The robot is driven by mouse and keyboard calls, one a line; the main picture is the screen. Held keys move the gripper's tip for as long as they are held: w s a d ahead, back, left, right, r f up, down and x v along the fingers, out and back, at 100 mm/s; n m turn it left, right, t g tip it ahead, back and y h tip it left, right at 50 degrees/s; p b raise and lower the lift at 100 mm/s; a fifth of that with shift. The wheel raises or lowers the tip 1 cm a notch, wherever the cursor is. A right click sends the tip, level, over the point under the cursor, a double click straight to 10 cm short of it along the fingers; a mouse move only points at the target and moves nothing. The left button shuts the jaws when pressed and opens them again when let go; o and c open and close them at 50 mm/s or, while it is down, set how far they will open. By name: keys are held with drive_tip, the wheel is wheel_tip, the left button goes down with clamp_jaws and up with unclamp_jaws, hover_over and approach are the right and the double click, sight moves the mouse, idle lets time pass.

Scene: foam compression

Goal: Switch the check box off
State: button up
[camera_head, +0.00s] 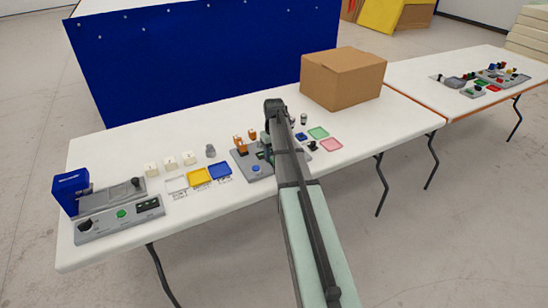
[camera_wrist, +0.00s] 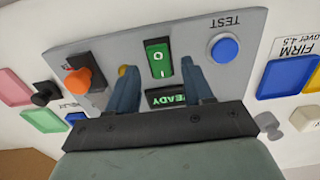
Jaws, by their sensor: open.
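The check box (camera_head: 262,176) is a grey panel on the table, partly hidden behind my arm in the head view. In the wrist view the panel (camera_wrist: 75,50) carries a green rocker switch (camera_wrist: 157,59) marked I and O, a green-lit READY display (camera_wrist: 166,98) and a blue TEST button (camera_wrist: 225,49). The lettering appears upside down. My gripper (camera_wrist: 158,68) is open and empty, its two fingers either side of the switch and display. I cannot tell whether a finger touches the panel. Part of the display is hidden by my gripper.
An orange-topped piece (camera_wrist: 78,82) and a black knob (camera_wrist: 44,95) stand near the left finger. White, yellow and blue trays (camera_head: 220,171) lie left of the box. Green and pink trays (camera_head: 331,144) lie right. A cardboard box (camera_head: 342,80) stands behind; a grey machine (camera_head: 118,217) stands far left.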

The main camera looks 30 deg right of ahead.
drive_tip(key=shift+f, duration=0.85)
drive_tip(key=shift+c, duration=0.3)
